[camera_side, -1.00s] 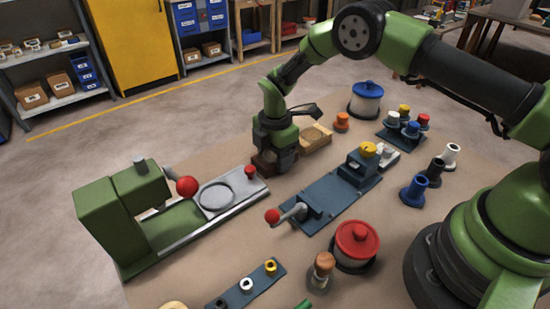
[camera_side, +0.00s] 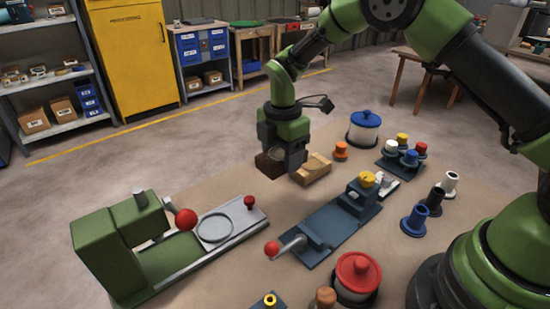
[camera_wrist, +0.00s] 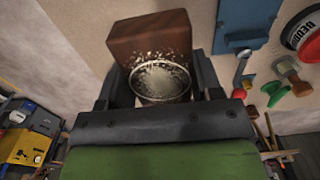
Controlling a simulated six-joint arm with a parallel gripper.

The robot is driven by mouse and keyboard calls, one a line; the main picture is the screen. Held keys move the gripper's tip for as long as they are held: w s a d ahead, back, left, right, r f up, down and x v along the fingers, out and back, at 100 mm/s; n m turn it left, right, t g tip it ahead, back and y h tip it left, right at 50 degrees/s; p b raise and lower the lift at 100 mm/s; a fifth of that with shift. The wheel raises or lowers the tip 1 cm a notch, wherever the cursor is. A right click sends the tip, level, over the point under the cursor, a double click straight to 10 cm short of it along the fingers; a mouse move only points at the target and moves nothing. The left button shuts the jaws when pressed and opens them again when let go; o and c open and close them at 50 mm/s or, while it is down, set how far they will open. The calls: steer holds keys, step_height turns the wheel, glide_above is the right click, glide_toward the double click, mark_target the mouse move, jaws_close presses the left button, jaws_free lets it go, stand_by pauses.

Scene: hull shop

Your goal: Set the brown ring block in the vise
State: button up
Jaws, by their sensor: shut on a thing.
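My gripper (camera_side: 283,165) is shut on the brown ring block (camera_side: 268,164) and holds it above the bench, beside a tan wooden block. In the wrist view, the brown block (camera_wrist: 150,38) extends beyond my fingers, and a speckled round part (camera_wrist: 160,82) sits between them. The vise (camera_side: 330,228) is blue-grey, with a long flat bed and a red-knobbed handle. It lies in front and to the right of my gripper, apart from the block. Part of it shows at the top of the wrist view (camera_wrist: 243,28).
The tan block (camera_side: 312,170) stands close right of my gripper. A green press (camera_side: 110,245) with a red knob is at left. A blue-lidded pot (camera_side: 364,130), a red-lidded pot (camera_side: 356,275) and several coloured pegs (camera_side: 405,152) stand around the vise. Bench between press and vise is clear.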

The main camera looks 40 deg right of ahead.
glide_above(331, 225)
steer(key=shift+w+f, duration=0.15)
steer(key=shift+f, duration=3.6)
steer(key=shift+f, duration=0.5)
steer(key=o, duration=0.7)
steer(key=shift+r, duration=5.45)
